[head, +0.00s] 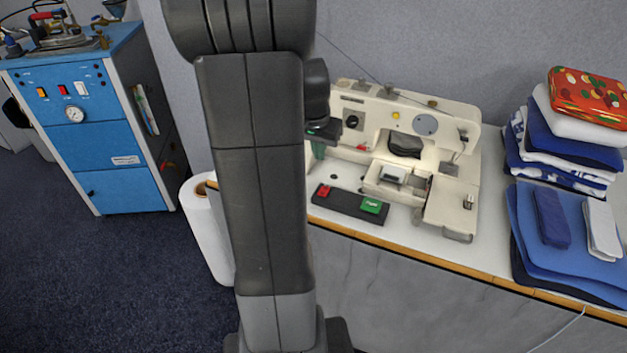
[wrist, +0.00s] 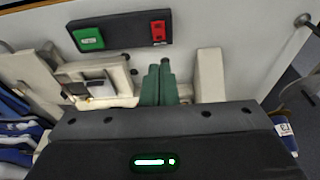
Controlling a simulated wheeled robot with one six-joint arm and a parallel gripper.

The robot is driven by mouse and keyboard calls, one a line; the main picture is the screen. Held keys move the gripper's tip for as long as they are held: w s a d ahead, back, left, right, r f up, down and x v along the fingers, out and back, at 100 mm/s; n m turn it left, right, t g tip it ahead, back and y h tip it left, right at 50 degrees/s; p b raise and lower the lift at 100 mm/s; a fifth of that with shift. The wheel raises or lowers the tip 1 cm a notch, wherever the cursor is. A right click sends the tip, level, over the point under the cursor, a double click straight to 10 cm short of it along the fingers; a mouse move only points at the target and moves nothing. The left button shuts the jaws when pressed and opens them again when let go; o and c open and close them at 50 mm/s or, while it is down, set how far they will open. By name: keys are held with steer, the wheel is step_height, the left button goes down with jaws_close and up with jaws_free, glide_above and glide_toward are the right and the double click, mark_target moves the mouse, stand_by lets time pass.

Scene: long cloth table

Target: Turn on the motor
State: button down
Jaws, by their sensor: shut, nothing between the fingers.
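A dark switch bar (head: 347,204) lies on the white table top in front of the sewing machine (head: 400,135). It has a green button (head: 371,206) at its right end and a red button (head: 324,191) at its left end. In the wrist view the bar looks reversed, with the green button (wrist: 88,39) left and the red button (wrist: 158,31) right. My gripper (wrist: 160,70) is shut and empty, its green fingers side by side. In that view the tips are below the red button in the picture, apart from it. In the head view my arm partly hides the gripper (head: 318,150).
Folded blue and white cloths (head: 565,235) lie on the table at right, with a taller stack (head: 560,150) behind. A white roll (head: 205,225) stands beside the table's left end. A blue steam cabinet (head: 95,120) stands at far left.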

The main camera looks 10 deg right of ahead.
mark_target(321, 194)
steer(key=shift+s, duration=0.1)
steer(key=x, duration=0.8)
steer(key=s+x, duration=0.1)
steer(key=x, duration=0.3)
steer(key=shift+a+f+p, duration=0.3)
steer(key=shift+f+p, duration=0.05)
steer(key=shift+f, duration=0.7)
steer(key=shift+f, duration=0.15)
steer(key=shift+s+a+f+b, duration=0.1)
steer(key=shift+f+b, duration=0.3)
steer(key=shift+b, duration=0.5)
steer(key=shift+r+p, duration=0.3)
